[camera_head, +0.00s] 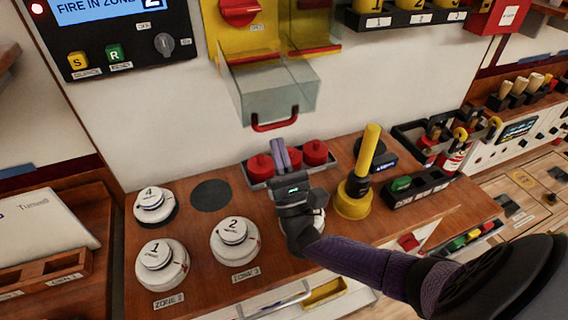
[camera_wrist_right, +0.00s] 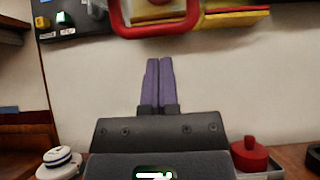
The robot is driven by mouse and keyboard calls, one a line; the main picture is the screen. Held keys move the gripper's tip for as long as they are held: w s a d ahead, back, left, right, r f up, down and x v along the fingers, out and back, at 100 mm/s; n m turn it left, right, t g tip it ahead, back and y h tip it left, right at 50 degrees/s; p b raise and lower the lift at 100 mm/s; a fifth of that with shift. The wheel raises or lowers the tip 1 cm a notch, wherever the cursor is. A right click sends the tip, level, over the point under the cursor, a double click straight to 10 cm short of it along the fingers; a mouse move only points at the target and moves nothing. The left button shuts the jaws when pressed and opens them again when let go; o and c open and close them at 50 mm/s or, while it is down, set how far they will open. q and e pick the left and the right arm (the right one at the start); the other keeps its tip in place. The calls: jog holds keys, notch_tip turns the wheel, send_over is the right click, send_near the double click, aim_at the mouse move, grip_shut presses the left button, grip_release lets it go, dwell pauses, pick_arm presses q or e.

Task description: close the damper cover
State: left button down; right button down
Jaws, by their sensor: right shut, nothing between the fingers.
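The damper cover (camera_head: 272,92) is a clear box-like flap with a red handle (camera_head: 275,124) at its lower front edge. It stands out from a yellow wall panel (camera_head: 243,40) with a red knob, so it looks open. In the right wrist view the red handle (camera_wrist_right: 157,30) is at the top of the picture. My right gripper (camera_head: 279,142) is shut and empty, its purple fingers pointing up. The fingertips are just below the handle and appear apart from it. In the right wrist view the fingertips (camera_wrist_right: 159,62) show below the handle. My left gripper is not in view.
Red knobbed pieces (camera_head: 316,152) in a tray lie close behind my right gripper. A yellow plunger-like tool (camera_head: 354,190) stands to its right. White numbered detectors (camera_head: 234,241) stand on the wooden counter (camera_head: 200,285). A second clear cover (camera_head: 312,32) is beside the first.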

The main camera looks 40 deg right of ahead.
jog(key=shift+r, duration=0.75)
